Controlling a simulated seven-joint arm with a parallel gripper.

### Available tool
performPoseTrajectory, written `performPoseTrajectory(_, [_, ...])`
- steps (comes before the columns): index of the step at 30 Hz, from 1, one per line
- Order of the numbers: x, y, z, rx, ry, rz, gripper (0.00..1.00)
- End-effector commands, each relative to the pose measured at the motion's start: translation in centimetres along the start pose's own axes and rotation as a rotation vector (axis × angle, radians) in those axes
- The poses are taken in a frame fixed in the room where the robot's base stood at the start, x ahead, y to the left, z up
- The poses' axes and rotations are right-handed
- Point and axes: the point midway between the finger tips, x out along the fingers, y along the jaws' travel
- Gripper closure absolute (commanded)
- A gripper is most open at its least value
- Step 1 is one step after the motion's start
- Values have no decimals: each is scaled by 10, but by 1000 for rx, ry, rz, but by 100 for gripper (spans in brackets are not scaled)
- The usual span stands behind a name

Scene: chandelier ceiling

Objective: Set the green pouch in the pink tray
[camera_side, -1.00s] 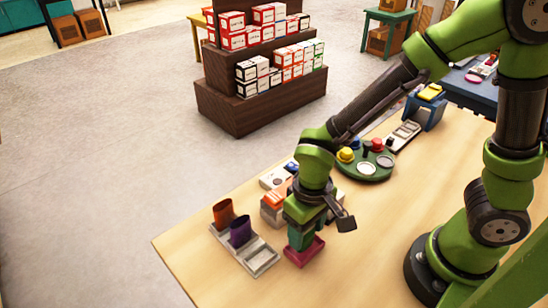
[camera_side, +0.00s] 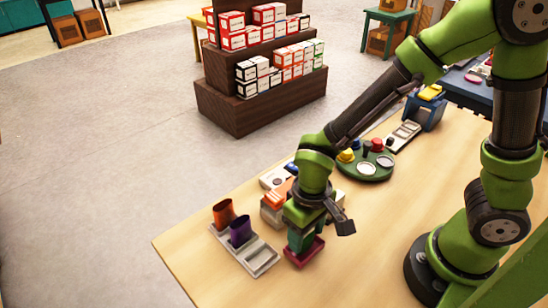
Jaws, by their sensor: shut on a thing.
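The green pouch (camera_side: 300,240) is upright under my gripper (camera_side: 302,228), which is shut on its upper part. The pouch's lower end is at the pink tray (camera_side: 303,257), a small dark-pink tray on the wooden table. The pouch appears to stand within the tray's rim, but I cannot tell whether it touches the tray floor. The gripper's fingers are mostly hidden by the wrist and the pouch.
Orange-topped items (camera_side: 275,200) sit close behind my gripper. A round green tray (camera_side: 366,168) lies farther back. The table's front right is clear.

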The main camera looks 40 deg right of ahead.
Motion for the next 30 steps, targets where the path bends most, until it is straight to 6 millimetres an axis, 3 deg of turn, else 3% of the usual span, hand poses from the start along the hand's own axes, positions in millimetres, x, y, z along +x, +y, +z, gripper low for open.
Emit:
performPoseTrajectory(5, [0,0,0,0,0,0,74])
performPoseTrajectory(6, [0,0,0,0,0,0,39])
performPoseTrajectory(11, [0,0,0,0,0,0,14])
performPoseTrajectory(17, [0,0,0,0,0,0,14])
performPoseTrajectory(20, [0,0,0,0,0,0,0])
performPoseTrajectory(30, [-6,0,0,1,1,-1,0])
